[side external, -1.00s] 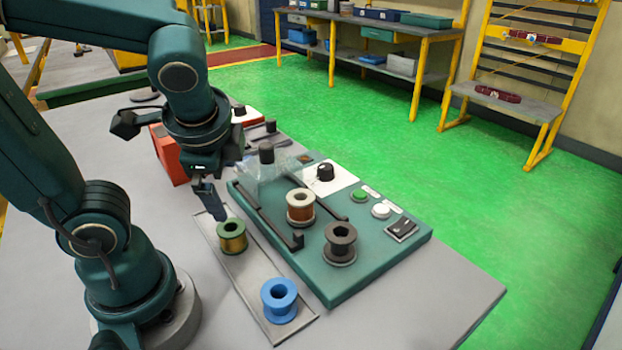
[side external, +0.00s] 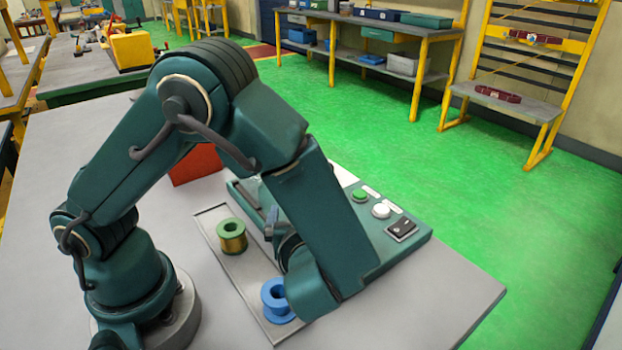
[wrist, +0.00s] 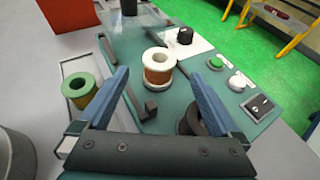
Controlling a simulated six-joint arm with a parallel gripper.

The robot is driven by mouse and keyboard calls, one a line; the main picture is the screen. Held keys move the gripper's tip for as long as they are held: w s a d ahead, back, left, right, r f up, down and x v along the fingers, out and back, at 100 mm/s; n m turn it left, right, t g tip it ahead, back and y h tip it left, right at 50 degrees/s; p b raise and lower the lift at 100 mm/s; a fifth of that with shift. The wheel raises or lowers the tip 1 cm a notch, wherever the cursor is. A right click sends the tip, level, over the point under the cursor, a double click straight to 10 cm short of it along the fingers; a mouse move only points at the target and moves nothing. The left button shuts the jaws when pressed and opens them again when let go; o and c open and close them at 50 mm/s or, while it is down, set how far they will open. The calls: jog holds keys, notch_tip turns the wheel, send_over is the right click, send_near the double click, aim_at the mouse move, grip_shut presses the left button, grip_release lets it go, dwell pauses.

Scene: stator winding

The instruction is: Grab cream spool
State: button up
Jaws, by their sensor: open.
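The cream spool (wrist: 158,68), with copper-coloured winding, stands upright on the teal machine base in the wrist view. My gripper (wrist: 163,95) is open, its two blue fingers apart on either side of the line to the spool. The spool is beyond the fingertips, roughly centred between them, and I cannot tell how far off it is. In the side view my arm hides the cream spool and most of the gripper.
The green spool (side external: 231,236) and blue spool (side external: 279,300) stand on the grey tray (side external: 226,264). A black spool (wrist: 187,125) is partly behind the right finger. A black bracket (wrist: 141,103) and knob (wrist: 184,35) are near the cream spool. A red box (wrist: 68,14) is at the back.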

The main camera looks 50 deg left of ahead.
jog(key=shift+x, duration=2.3)
jog(key=shift+s, duration=0.1)
grip_shut()
jog(key=shift+r, duration=0.1)
